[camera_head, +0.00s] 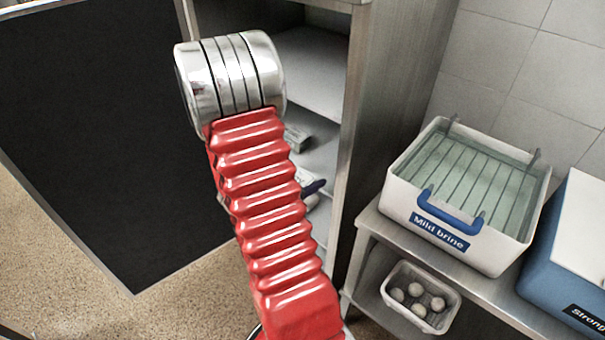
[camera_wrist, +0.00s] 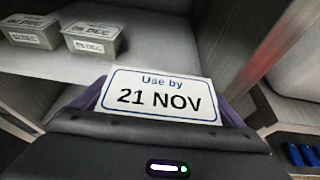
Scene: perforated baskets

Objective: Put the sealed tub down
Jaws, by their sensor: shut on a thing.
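The sealed tub (camera_wrist: 158,97) is in my gripper (camera_wrist: 162,108), with its white label reading "Use by 21 NOV" facing the wrist camera. Purple fingers show at both sides of the label. The rest of the tub is hidden behind the label and the gripper body. In the head view my arm covers most of the gripper. The tub is at the open cabinet, in front of a pale shelf (camera_wrist: 60,68). I cannot tell whether it touches any surface.
Two labelled tubs, one left (camera_wrist: 30,32) and one right (camera_wrist: 92,40), stand on that shelf. The cabinet's dark door (camera_head: 90,150) is open to the left. A "Mild brine" basin (camera_head: 405,195) and a small egg container (camera_head: 393,308) stand at right.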

